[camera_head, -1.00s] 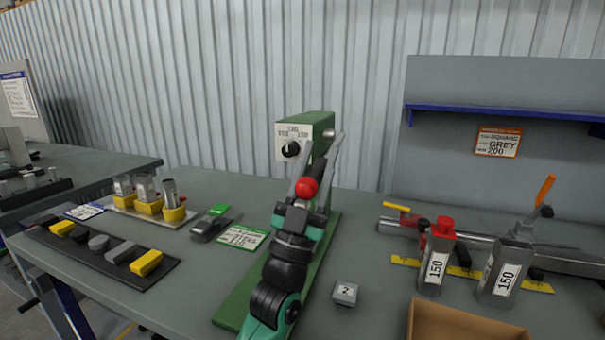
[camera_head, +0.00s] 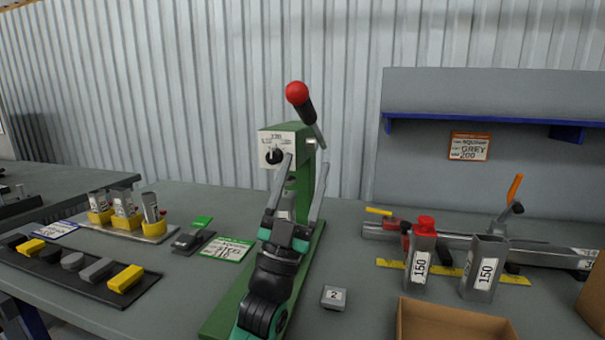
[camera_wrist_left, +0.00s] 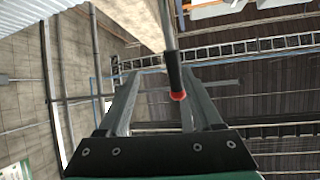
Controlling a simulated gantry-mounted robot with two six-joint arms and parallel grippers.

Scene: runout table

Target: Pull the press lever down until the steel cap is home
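The green press (camera_head: 320,165) stands on the table, with a dial on its white face. Its lever (camera_head: 308,110) points up and ends in a red ball (camera_head: 297,93). My left gripper (camera_head: 306,162) is open and empty in front of the press, with the red ball above its fingertips. In the left wrist view the lever (camera_wrist_left: 173,70) and its red end appear between the spread fingers, without visible contact. A grey part (camera_head: 286,204) shows in the press behind my gripper; I cannot tell if it is the steel cap. My right gripper is out of view.
A small grey block marked 2 (camera_head: 333,297) lies right of the press base. Two tubes marked 150 (camera_head: 420,252) and a cardboard box (camera_head: 455,325) are further right. Yellow holders with tubes (camera_head: 125,222) and a dark tray of caps (camera_head: 75,268) are left.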

